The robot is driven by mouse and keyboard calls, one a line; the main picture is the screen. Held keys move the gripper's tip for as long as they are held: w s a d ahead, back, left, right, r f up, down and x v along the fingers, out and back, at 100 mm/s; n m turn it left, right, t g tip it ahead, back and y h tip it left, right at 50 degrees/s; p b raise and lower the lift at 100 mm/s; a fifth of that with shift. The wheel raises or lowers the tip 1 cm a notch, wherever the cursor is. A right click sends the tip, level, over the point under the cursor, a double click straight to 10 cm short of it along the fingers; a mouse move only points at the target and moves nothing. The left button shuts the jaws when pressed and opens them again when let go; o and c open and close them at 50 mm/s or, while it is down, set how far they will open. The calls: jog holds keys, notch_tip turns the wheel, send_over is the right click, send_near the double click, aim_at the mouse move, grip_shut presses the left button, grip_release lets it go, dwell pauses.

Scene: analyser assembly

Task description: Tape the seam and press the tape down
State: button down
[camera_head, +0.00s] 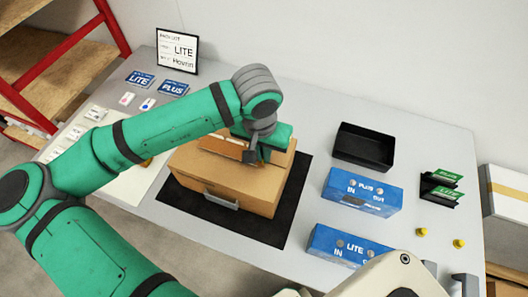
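A brown cardboard box (232,187) sits on a black mat (262,231) in the middle of the table. Its top looks shut or nearly so, with a flap (222,147) showing near the top's far side. My gripper (254,157) is over the box's top, towards its right part. The finger ends are small and dark here, and I cannot tell whether they are open or hold anything. My green arm hides the box's far left part. I cannot make out a strip of tape or the whole seam.
A black open tray (363,147), blue PLUS (362,191) and LITE (338,244) units and a green-card holder (441,187) stand right of the mat. A sign (178,47) and blue cards (172,87) are at the back left. Yellow knobs (459,243) are at the right.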

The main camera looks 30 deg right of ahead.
jog(key=shift+f, duration=0.25)
dwell(0.7)
jog(key=c, duration=1.9)
grip_release()
jog(key=shift+o, duration=0.2)
jog(key=shift+r, duration=3.5)
